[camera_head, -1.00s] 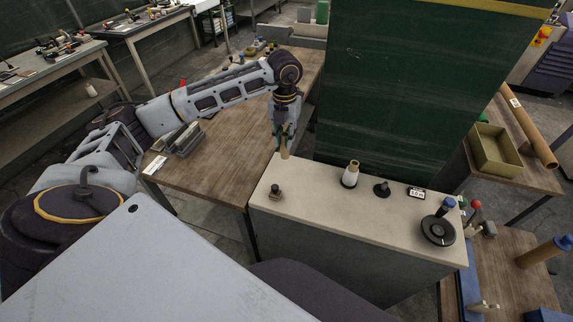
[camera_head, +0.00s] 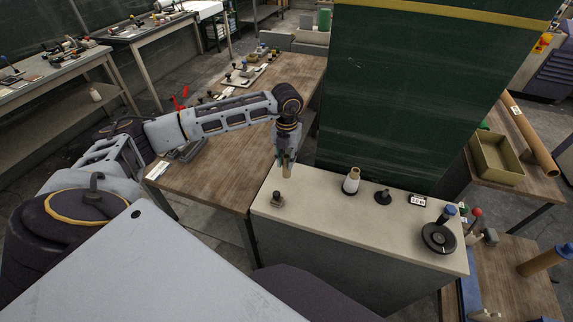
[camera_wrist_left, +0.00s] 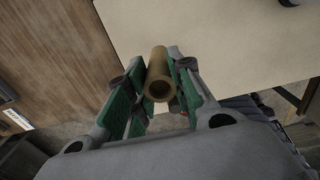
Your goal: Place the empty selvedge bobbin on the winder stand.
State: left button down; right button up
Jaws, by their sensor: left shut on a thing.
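My left gripper (camera_head: 286,160) is shut on a tan hollow tube, the empty selvedge bobbin (camera_head: 287,170). The left wrist view shows the bobbin (camera_wrist_left: 158,82) between the green-padded fingers (camera_wrist_left: 157,95), its open end facing the camera. In the head view the gripper hangs at the back left edge of a pale-topped cabinet (camera_head: 320,215). A small dark post with a round base (camera_head: 277,199), possibly the winder stand, is on the cabinet just below the bobbin in the picture; the two look apart. My right gripper is not in view.
A green panel (camera_head: 410,90) rises behind. A wooden table (camera_head: 225,170) adjoins on the left. The cabinet's front middle is clear.

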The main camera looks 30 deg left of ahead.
aim_at(286, 165)
pick_arm(q)
jog(key=shift+f, duration=1.5)
jog(key=shift+f, duration=0.2)
jog(key=c, duration=1.3)
grip_release()
jog(key=shift+o, duration=0.2)
jog(key=shift+r, duration=0.1)
jog(key=shift+r, duration=0.15)
notch_tip(286, 165, up, 12)
jog(key=shift+f+b, duration=0.1)
jog(key=shift+b, duration=0.6)
